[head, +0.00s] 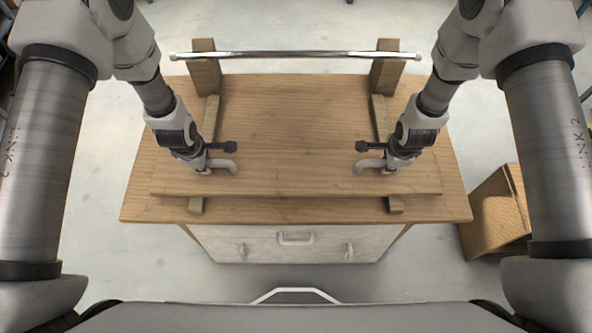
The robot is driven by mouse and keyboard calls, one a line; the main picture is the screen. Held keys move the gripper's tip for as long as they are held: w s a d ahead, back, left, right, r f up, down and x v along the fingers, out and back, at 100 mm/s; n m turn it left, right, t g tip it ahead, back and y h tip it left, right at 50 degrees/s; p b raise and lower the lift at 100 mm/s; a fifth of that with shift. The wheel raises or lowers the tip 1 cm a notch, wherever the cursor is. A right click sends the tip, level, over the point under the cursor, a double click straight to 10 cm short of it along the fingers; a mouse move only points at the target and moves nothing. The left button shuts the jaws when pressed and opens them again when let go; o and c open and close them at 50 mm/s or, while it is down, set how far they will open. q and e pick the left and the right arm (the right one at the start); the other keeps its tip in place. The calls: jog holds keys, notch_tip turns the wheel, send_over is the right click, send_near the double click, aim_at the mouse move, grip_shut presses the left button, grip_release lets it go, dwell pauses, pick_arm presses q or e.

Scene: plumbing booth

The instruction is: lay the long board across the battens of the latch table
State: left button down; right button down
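The long board (296,182) is a wide light-brown plank. It runs left to right over the near part of the wooden latch table (140,208). The left batten (196,206) and right batten (396,205) show past its front edge and again behind it. I cannot tell whether the board rests on them or is just above. My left gripper (222,166) is at the board's left part and my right gripper (370,166) at its right part, both pointing down. Their fingers are too small and overlapped to tell whether they hold the board.
A shiny metal bar (296,54) spans two wooden posts (205,70) at the table's far edge. A white drawer front (296,244) with a handle is below the near edge. An open wooden box (496,222) stands on the floor at the right.

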pick_arm(q)
jog(key=shift+r, duration=0.1)
